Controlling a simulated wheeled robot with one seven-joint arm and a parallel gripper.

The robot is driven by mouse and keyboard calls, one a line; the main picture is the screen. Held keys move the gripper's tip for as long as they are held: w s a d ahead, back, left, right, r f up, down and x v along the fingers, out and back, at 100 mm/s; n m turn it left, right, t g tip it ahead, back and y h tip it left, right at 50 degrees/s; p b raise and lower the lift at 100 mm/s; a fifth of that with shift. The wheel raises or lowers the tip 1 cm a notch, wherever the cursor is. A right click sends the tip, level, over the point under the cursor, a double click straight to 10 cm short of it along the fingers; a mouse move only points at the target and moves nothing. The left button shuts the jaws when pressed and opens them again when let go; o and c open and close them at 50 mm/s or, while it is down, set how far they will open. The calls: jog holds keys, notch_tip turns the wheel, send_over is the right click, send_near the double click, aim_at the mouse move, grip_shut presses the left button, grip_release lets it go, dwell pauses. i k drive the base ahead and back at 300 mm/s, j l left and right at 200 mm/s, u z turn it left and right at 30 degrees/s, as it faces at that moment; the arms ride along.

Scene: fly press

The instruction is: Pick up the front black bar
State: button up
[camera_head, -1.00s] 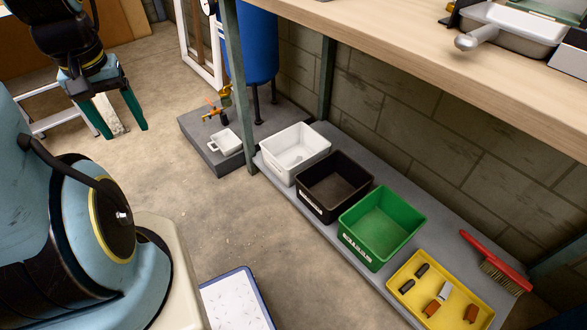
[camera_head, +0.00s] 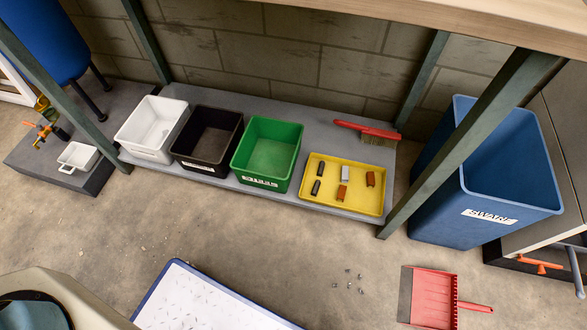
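Two small black bars lie in the shallow yellow tray (camera_head: 360,207) on the low grey shelf. The front black bar (camera_head: 316,187) is the one nearer the shelf's front edge, at the tray's left side. The rear black bar (camera_head: 321,169) lies just behind it, apart from it. A light grey bar (camera_head: 345,174) and two orange-brown bars, one at the right (camera_head: 370,178) and one in front (camera_head: 341,192), share the tray. My gripper is not in view now.
White (camera_head: 140,152), black (camera_head: 195,164) and green (camera_head: 246,178) bins stand left of the tray. A red brush (camera_head: 367,131) lies behind it. Shelf posts and the wooden bench top (camera_head: 470,30) frame it. A blue bin (camera_head: 440,215) and red dustpan (camera_head: 433,297) are at right. Floor in front is mostly clear.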

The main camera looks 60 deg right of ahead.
aim_at(317, 185)
jog(key=i+z, duration=0.1)
jog(key=i, duration=1.05)
jog(key=i+z, duration=0.2)
jog(key=z, duration=2.1)
